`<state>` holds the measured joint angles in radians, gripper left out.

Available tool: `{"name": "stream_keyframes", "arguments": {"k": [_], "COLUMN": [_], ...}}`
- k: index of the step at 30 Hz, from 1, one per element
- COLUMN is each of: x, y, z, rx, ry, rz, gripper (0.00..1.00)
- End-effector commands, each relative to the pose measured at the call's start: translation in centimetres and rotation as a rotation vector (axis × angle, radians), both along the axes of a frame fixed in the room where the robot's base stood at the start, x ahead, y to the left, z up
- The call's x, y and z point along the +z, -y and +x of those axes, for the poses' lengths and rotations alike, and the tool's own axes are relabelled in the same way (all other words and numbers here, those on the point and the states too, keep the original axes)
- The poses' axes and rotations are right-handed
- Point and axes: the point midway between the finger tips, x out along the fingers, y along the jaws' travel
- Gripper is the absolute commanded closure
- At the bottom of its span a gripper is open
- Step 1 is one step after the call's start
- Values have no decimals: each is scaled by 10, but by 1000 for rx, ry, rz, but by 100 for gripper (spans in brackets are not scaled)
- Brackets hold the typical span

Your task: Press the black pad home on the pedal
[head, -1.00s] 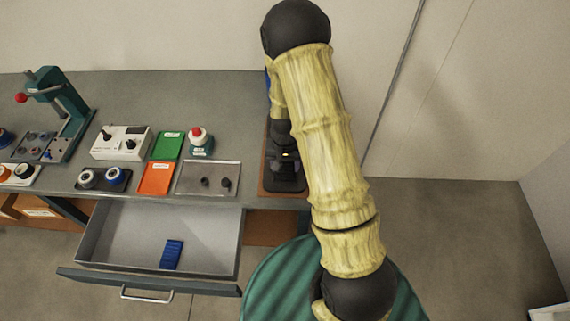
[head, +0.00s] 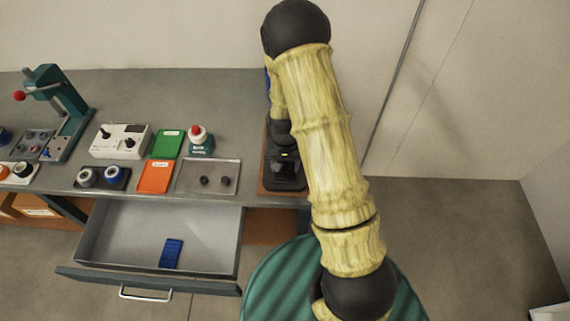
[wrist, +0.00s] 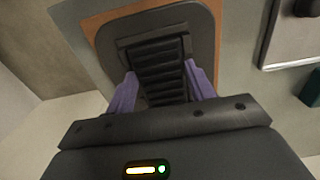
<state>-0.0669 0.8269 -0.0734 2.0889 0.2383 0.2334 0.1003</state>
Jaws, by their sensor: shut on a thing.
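The black pad (wrist: 160,68) is ribbed and lies between the two purple fingers of my gripper (wrist: 160,78) in the wrist view. The fingers are shut on its sides. The pad is over the dark pedal (wrist: 196,25); I cannot tell whether it is fully seated. In the head view the pedal (head: 284,179) stands at the right end of the bench, and my gripper is over its far part, partly hidden by my arm.
The pedal sits on an orange-brown mat (wrist: 92,27). A metal tray (head: 218,190) with two dark knobs is just left of it. The open drawer (head: 125,225) holds a blue ribbed pad (head: 171,253). Bare floor lies right of the bench.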

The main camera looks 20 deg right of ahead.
Motion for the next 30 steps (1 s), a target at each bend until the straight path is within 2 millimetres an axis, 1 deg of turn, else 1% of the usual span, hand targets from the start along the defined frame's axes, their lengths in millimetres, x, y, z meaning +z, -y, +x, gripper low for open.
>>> {"name": "stream_keyframes", "arguments": {"k": [7,8,9,11,12,23,26,30], "x": [-1,-1,-1,-1,-1,2,9,27], "y": [0,0,0,0,0,0,0,0], "z": [0,0,0,0,0,0,1,1], "rx": [0,0,0,0,0,0,1,2], "ry": [0,0,0,0,0,1,3,4], "rz": [0,0,0,0,0,0,-1,0], "gripper": [70,42,34,23,21,21,21,21]}}
